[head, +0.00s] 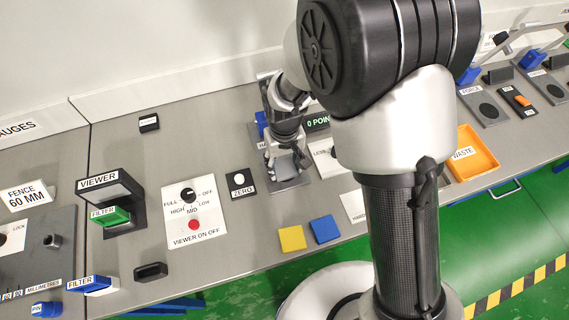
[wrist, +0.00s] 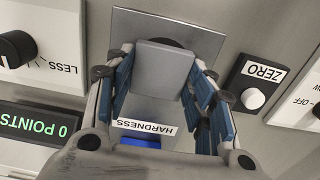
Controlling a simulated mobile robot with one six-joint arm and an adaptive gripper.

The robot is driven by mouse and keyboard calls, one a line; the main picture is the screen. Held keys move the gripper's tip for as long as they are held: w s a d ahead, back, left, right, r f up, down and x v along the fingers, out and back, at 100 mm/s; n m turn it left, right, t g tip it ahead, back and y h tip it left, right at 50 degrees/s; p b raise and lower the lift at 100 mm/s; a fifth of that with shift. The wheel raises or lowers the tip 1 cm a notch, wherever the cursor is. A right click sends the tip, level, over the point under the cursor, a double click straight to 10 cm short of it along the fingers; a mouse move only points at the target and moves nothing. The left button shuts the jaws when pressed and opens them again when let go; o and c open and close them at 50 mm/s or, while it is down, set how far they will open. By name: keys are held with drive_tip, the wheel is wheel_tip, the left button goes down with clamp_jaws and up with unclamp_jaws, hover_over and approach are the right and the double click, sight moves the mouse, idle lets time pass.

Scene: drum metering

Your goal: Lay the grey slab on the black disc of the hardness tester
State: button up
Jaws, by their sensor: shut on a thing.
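The grey slab (wrist: 162,72) is between the fingertips of my gripper (wrist: 158,85), which is shut on it in the wrist view. The slab lies over the metal plate (wrist: 205,38) of the hardness tester. It hides most of the black disc (wrist: 178,43), of which only a dark edge shows past the slab. I cannot tell whether the slab touches the disc. In the head view my gripper (head: 287,160) points down over the tester plate (head: 290,184), and the slab and disc are hard to make out there. The HARDNESS label (wrist: 145,126) shows between the fingers.
A ZERO button (wrist: 253,97) sits close beside the plate. A display reading 0 POINTS (wrist: 35,123) and a LESS knob panel (wrist: 40,45) are on the other side. Yellow (head: 292,238) and blue (head: 325,229) squares lie nearer the bench's front. An orange WASTE tray (head: 476,160) stands right.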

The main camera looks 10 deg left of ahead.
sight(285, 168)
drive_tip(key=o, duration=0.6)
drive_tip(key=shift+f, duration=0.15)
drive_tip(key=o, duration=0.5)
wheel_tip(285, 168, up, 12)
drive_tip(key=p, duration=0.3)
drive_tip(key=shift+r+p, duration=0.2)
drive_tip(key=shift+p, duration=0.1)
